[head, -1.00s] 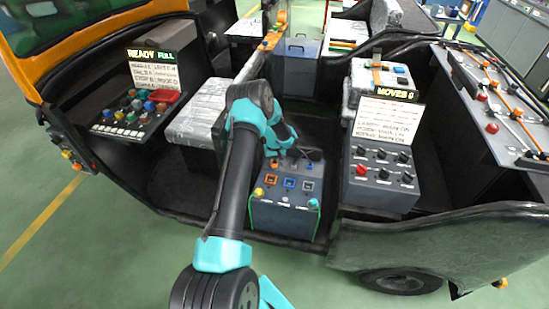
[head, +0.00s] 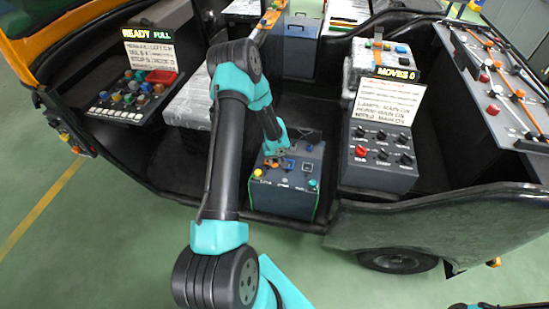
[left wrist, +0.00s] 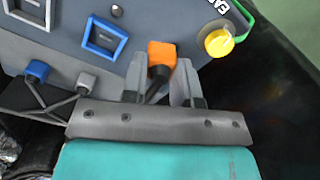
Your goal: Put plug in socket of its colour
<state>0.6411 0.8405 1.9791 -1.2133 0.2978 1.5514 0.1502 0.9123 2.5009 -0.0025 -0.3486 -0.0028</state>
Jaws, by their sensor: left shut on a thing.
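My left gripper (head: 274,160) is at the left part of the top of a dark grey box. In the left wrist view, its two fingers (left wrist: 160,85) are shut on an orange plug (left wrist: 162,54) with a dark cable. The blue-framed socket (left wrist: 104,38) and the grey-framed socket (left wrist: 32,10) lie to the left. The orange socket does not show; the plug and gripper cover that area, and I cannot tell whether the plug is seated. A blue plug (left wrist: 37,71) and a grey plug (left wrist: 87,80) stand on their cables at lower left.
A yellow knob (left wrist: 219,41) is right of the orange plug in the left wrist view. A button panel (head: 137,92) stands at left, a knob panel (head: 381,152) at right. A dark side wall (head: 440,222) runs in front of the knob panel.

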